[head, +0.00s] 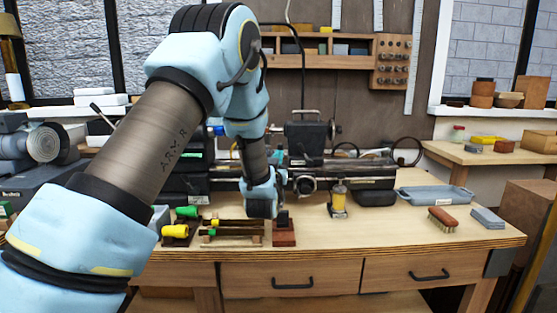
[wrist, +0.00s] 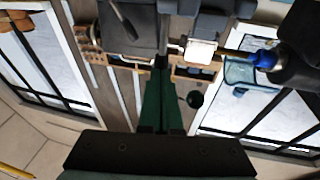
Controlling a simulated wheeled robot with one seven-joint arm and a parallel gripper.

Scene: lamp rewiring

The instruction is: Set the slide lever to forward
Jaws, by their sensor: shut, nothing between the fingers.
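My gripper (wrist: 161,72) shows in the wrist view as two dark green fingers, shut together with nothing between them. In the head view my arm reaches down over the front of the bench and its wrist hides the fingers. A dark lathe-like machine (head: 375,180) runs along the back of the bench, partly behind my arm. A black ball knob (wrist: 194,99) on a thin stalk shows right of the fingers in the wrist view, apart from them. I cannot tell whether it is the slide lever, nor how the lever is set.
A red-brown block (head: 285,235) stands close to my wrist. Green- and yellow-handled tools (head: 187,213) lie to its left. An oil bottle (head: 338,198), a blue tray (head: 437,195), a brush (head: 443,219) and a grey-blue block (head: 487,218) stand to the right. The bench front right of centre is clear.

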